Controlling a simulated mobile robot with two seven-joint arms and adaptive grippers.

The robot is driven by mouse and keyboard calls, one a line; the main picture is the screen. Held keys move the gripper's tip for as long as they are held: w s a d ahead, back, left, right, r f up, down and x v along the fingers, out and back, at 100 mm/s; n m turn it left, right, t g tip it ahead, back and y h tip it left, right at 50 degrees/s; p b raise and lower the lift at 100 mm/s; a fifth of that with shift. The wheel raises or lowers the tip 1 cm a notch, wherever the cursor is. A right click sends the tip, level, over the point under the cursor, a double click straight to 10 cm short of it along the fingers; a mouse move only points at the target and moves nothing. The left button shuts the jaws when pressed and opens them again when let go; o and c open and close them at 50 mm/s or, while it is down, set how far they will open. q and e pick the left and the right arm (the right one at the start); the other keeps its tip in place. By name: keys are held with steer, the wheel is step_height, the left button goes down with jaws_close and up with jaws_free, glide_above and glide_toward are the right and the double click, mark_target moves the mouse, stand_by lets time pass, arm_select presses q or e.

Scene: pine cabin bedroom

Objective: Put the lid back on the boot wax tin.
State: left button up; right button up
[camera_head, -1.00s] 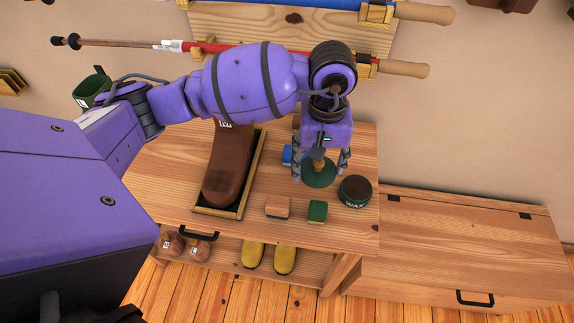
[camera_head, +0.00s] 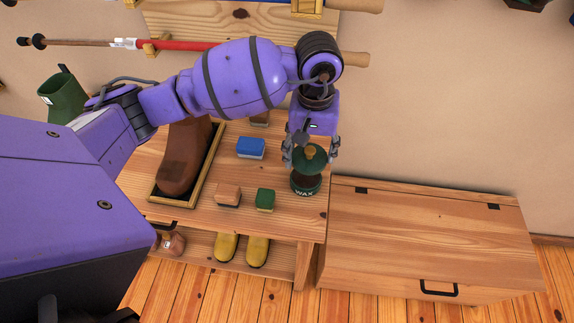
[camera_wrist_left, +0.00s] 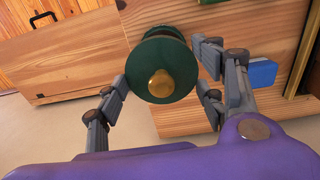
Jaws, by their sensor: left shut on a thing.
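My left gripper (camera_head: 310,154) is shut on the green lid (camera_head: 310,164) by its rim, with the brass knob facing up toward the gripper. The open boot wax tin (camera_head: 306,190), dark green with "WAX" on its side, stands near the right end of the bench top. The lid is over the tin and hides its far part; a dark strip of the tin's top shows in front. In the left wrist view the lid (camera_wrist_left: 173,55) sits between the fingers and covers most of the tin (camera_wrist_left: 157,31). My right gripper is out of view.
A blue block (camera_head: 250,148), a tan brush (camera_head: 228,195) and a green block (camera_head: 265,200) lie left of the tin. A brown boot (camera_head: 185,160) stands in a wooden tray (camera_head: 208,185). A lower wooden chest (camera_head: 420,230) is right of the bench (camera_head: 285,220).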

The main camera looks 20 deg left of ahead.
arm_select(q)
steer(key=shift+a+f, duration=0.2)
steer(key=shift+f, duration=0.4)
step_height(320, 180, down, 4)
steer(key=shift+f+b, duration=0.1)
steer(key=shift+b, duration=0.85)
steer(key=shift+f+b, duration=0.35)
steer(key=shift+f, duration=0.1)
steer(key=shift+d, duration=0.1)
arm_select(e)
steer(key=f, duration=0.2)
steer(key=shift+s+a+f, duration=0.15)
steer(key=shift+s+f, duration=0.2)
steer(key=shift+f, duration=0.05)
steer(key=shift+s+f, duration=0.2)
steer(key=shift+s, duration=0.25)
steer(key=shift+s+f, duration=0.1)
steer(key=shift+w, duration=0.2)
arm_select(q)
steer(key=shift+b, duration=0.3)
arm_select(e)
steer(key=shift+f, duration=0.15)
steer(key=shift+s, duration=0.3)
